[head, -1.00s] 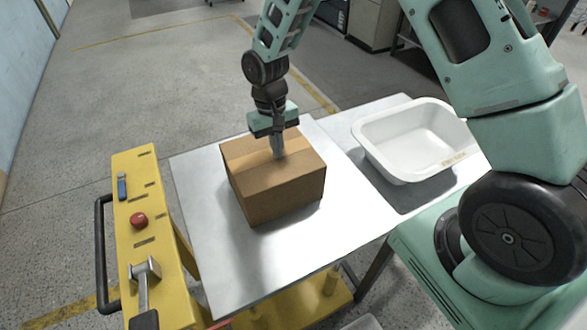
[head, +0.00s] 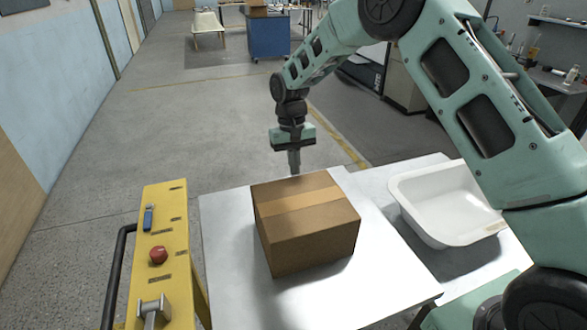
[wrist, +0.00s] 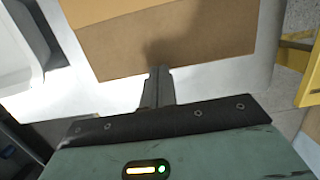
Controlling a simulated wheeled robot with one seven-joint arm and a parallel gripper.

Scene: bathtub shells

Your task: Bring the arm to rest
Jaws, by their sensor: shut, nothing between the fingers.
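My gripper (head: 294,168) is shut and empty. In the head view it points down at the far edge of the closed cardboard box (head: 306,235), with its fingertips just behind or above that edge; the exact gap cannot be told. In the wrist view the shut fingers (wrist: 159,84) stand in front of the box (wrist: 160,40), with a dark shadow on its side. My arm reaches out from the right of the head view, bent above the table.
The box stands on a light metal table (head: 228,262). A white tub shell (head: 440,225) lies to the right, beneath my arm. A yellow stand (head: 165,205) with a red button (head: 158,255) is at the left. A blue cabinet (head: 270,38) stands far back on open floor.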

